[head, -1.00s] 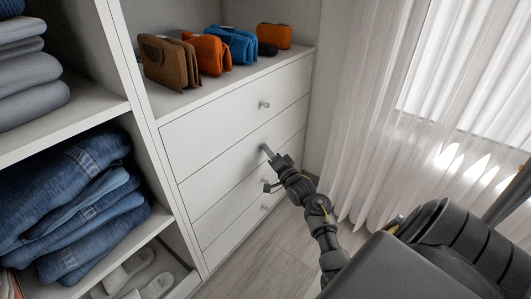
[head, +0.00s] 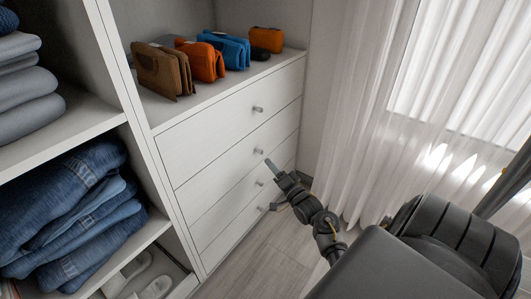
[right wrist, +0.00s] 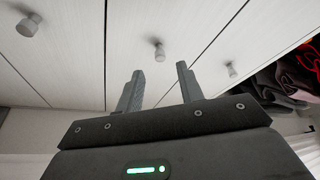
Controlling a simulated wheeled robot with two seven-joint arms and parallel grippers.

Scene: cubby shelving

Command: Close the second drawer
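The white drawer unit has a stack of drawers with small round grey knobs. The second drawer (head: 225,163) from the top looks flush with the fronts above and below it. Its knob (head: 258,151) is visible and free. My right gripper (head: 270,165) is just in front of the drawers, slightly below and right of that knob, apart from it. In the right wrist view, my right gripper (right wrist: 158,78) has its two fingers spread with nothing between them. A knob (right wrist: 158,50) shows beyond the fingertips; which drawer it belongs to I cannot tell. My left gripper is out of view.
Wallets or pouches (head: 205,60) stand on top of the drawer unit. Folded jeans (head: 70,215) and grey folded clothes (head: 28,100) fill the shelves at left, with pale slippers (head: 130,280) below. A white curtain (head: 360,100) hangs at right. The floor (head: 255,270) before the drawers is clear.

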